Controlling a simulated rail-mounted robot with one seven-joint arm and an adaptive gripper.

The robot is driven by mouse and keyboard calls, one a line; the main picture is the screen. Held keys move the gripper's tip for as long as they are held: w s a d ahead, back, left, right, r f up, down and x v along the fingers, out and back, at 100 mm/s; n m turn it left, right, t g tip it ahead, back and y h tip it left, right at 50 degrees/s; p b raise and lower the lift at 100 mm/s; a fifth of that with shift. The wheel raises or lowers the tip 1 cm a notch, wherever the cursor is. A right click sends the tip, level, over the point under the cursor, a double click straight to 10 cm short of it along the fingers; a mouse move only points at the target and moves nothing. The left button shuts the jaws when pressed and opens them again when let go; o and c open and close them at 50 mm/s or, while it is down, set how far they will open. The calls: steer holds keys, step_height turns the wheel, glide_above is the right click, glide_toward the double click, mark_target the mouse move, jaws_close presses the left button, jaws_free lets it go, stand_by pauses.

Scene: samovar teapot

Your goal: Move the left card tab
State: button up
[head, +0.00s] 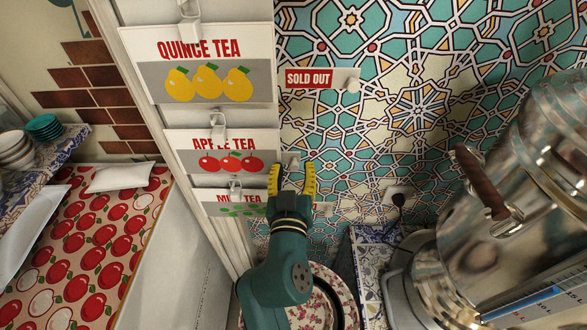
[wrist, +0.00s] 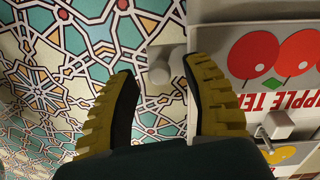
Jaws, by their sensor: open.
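My gripper (head: 292,168) is open, its yellow ridged fingers pointing up along the tiled wall beside the apple tea card (head: 222,160). A small pale tab knob (head: 293,159) sits between the fingertips at the card's right edge. In the wrist view the pale knob (wrist: 160,73) lies between the open fingertips, with a gap on its left and the right finger close to it. I cannot tell whether that finger touches it. Above, a red "SOLD OUT" tab (head: 308,79) with a pale knob (head: 352,82) sticks out right of the quince tea card (head: 205,75).
The mint tea card (head: 234,203) hangs below the apple card, with another pale knob (head: 326,209) at its right. A metal samovar (head: 530,220) stands at right.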

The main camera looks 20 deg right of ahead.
jaws_close()
steer(key=shift+d, duration=0.1)
stand_by(0.4)
